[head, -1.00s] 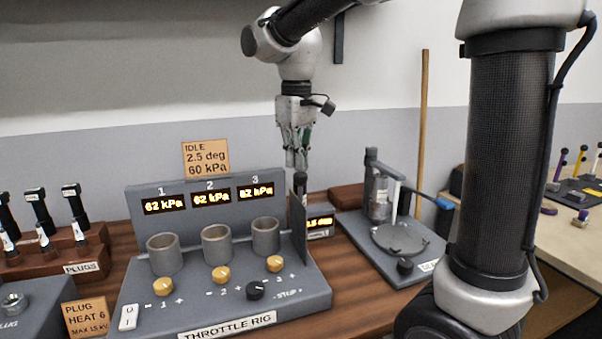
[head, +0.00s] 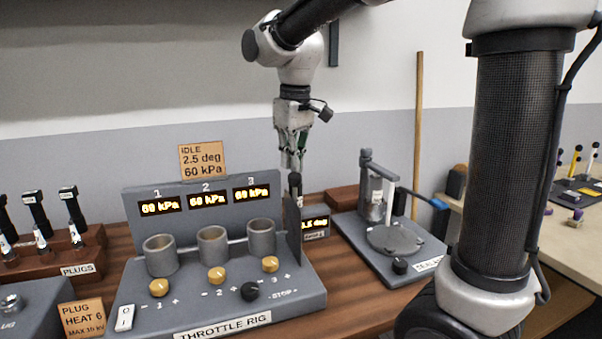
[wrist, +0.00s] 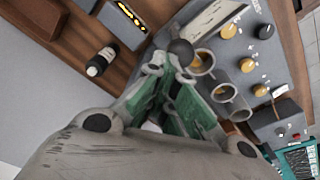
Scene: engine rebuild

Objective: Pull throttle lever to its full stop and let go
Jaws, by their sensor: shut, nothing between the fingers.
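The throttle rig (head: 222,290) is a grey console with three cylinders and the label THROTTLE RIG. The throttle lever's dark knob (head: 295,182) stands at its right side, by the dark upright plate. My gripper (head: 292,166) hangs pointing down directly above the knob, with its fingers together. In the wrist view a dark round knob (wrist: 181,51) shows just past my green-padded fingertips (wrist: 168,75), outside the fingers; whether they touch it I cannot tell. The small angle display (head: 316,222) is partly hidden and ends in ".5 deg".
An orange card (head: 202,160) reads IDLE 2.5 deg, 60 kPa. Three kPa displays (head: 208,199) glow in the 60s. Yellow knobs (head: 217,275) and a black knob (head: 250,291) line the front. A stand with a round plate (head: 394,240) is to the right; plugs (head: 40,212) are left.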

